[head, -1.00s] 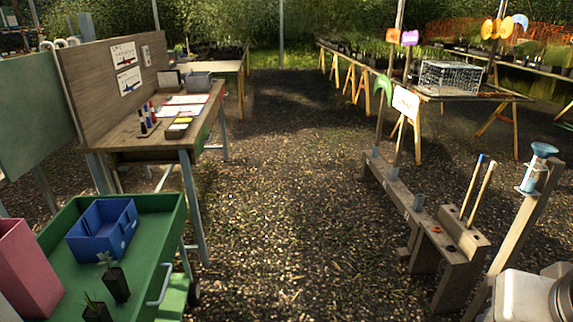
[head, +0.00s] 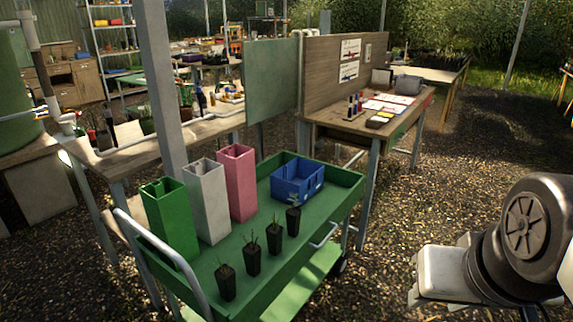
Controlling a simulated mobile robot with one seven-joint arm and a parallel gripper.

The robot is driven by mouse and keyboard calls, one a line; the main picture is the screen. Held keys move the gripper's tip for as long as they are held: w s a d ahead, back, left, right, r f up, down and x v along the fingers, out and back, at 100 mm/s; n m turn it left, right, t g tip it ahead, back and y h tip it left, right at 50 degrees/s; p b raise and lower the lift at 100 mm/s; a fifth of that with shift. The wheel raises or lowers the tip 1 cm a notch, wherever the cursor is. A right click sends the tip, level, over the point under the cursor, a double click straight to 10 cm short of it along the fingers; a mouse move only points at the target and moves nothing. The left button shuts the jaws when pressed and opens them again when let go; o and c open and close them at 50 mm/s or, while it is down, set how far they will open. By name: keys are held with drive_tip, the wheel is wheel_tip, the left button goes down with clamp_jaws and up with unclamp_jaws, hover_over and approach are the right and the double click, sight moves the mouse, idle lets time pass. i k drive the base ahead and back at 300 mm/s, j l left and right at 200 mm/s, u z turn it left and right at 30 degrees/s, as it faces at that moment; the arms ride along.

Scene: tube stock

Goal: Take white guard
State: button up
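The white guard (head: 207,203) is a tall square tube, open at the top. It stands upright on the green cart (head: 262,270), between the green guard (head: 169,219) on its left and the pink guard (head: 238,183) on its right. My arm shows at the lower right of the head view, well apart from the cart. My gripper's fingers are not in the picture.
Several black pots (head: 252,260) with seedlings line the cart's near side, in front of the guards. A blue bin (head: 297,181) sits toward the cart's far end. A grey post (head: 163,85) rises behind the guards. Gravel floor right of the cart is clear.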

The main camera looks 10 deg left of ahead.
sight(204, 179)
drive_tip(key=u, duration=1.25)
